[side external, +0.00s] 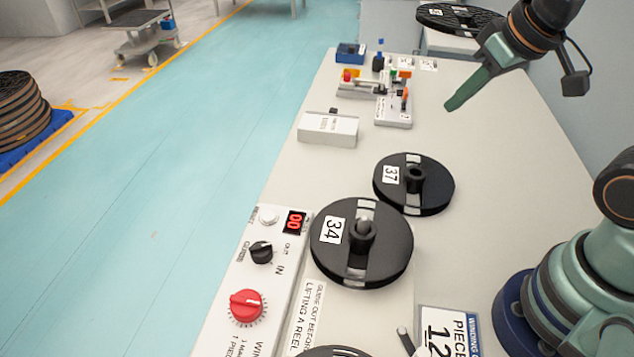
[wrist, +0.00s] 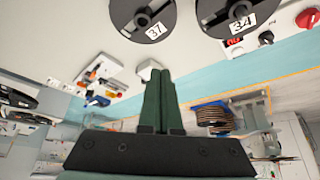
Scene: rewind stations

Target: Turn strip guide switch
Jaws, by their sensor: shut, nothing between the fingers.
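The strip guide switch (side external: 261,252) is a small black knob on the white control panel (side external: 236,285), with the marks GUIDE, OUT and IN around it. It sits between the white reset button (side external: 268,215) and the big red knob (side external: 246,306). Which mark it points to is hard to tell. My gripper (side external: 450,105) is shut and empty, with green fingers, above the far right of the table and well away from the panel. In the wrist view, its fingers (wrist: 160,78) point up the picture, and part of the panel (wrist: 268,32) shows at upper right.
Reel 34 (side external: 385,268) lies right beside the panel, and reel 37 (side external: 438,183) lies behind it; both have raised hubs. A white box (side external: 328,129) and small coloured switch units (side external: 394,106) stand farther back. Bare table lies under my gripper.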

